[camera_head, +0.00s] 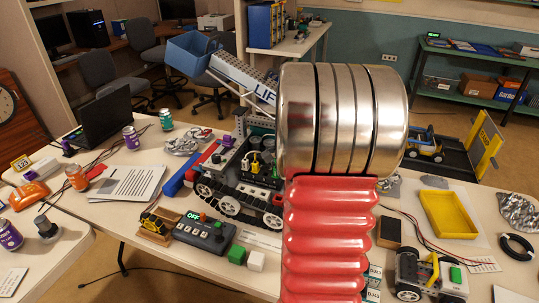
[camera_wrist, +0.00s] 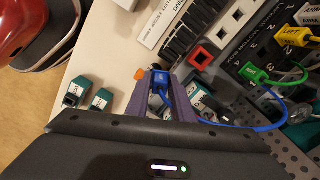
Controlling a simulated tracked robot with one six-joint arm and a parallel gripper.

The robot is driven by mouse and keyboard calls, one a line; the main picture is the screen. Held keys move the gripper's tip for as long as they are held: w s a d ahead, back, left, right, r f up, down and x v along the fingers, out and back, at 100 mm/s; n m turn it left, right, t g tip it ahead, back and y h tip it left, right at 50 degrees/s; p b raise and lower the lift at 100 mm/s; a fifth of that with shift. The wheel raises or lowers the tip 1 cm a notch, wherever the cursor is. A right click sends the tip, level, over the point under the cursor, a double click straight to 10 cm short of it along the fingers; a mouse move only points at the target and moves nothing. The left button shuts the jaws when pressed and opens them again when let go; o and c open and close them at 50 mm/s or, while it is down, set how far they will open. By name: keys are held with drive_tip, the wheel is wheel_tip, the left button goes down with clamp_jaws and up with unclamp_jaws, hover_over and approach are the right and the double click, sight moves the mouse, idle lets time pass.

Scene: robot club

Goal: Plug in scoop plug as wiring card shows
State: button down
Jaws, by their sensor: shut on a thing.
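In the wrist view my gripper (camera_wrist: 160,80) has purple fingers shut on a blue plug (camera_wrist: 162,88). A blue cable (camera_wrist: 240,126) runs from it to the right. The plug's label is not readable. A dark socket block (camera_wrist: 232,38) lies up and right of the fingertips. It has white-framed openings and one red-framed opening (camera_wrist: 201,56). The plug is apart from this block. A green plug (camera_wrist: 262,74) and a yellow plug (camera_wrist: 292,35) sit at the numbered side. A white printed card (camera_wrist: 165,20), perhaps the wiring card, is cut off at the top. My gripper is hidden in the head view.
Two loose teal blocks (camera_wrist: 88,96) lie on the table left of my gripper. In the head view, the tracked model (camera_head: 240,175) with a blue scoop (camera_head: 190,52) stands mid-table. A switch box (camera_head: 205,236) reads OFF. A yellow tray (camera_head: 448,213) is at right.

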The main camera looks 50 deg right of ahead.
drive_tip(key=shift+w+a+n, duration=0.3)
drive_tip(key=shift+w+n, duration=0.3)
drive_tip(key=shift+n, duration=0.6)
drive_tip(key=w+a+n, duration=0.1)
drive_tip(key=w+n, duration=0.1)
drive_tip(key=w+a+n, duration=0.1)
drive_tip(key=w+n, duration=0.1)
drive_tip(key=n, duration=0.1)
drive_tip(key=w+a+n, duration=0.2)
drive_tip(key=n, duration=0.1)
drive_tip(key=shift+w+a+r, duration=0.1)
drive_tip(key=shift+w, duration=0.25)
drive_tip(key=w+a+f+n, duration=0.1)
drive_tip(key=w+a+n, duration=0.4)
drive_tip(key=a, duration=0.5)
drive_tip(key=w+a+n, duration=0.5)
drive_tip(key=a, duration=0.5)
drive_tip(key=w+a+f+n, duration=0.1)
drive_tip(key=w+a+n, duration=0.4)
drive_tip(key=a, duration=0.6)
drive_tip(key=shift+f, duration=0.3)
drive_tip(key=shift+s+a, duration=0.1)
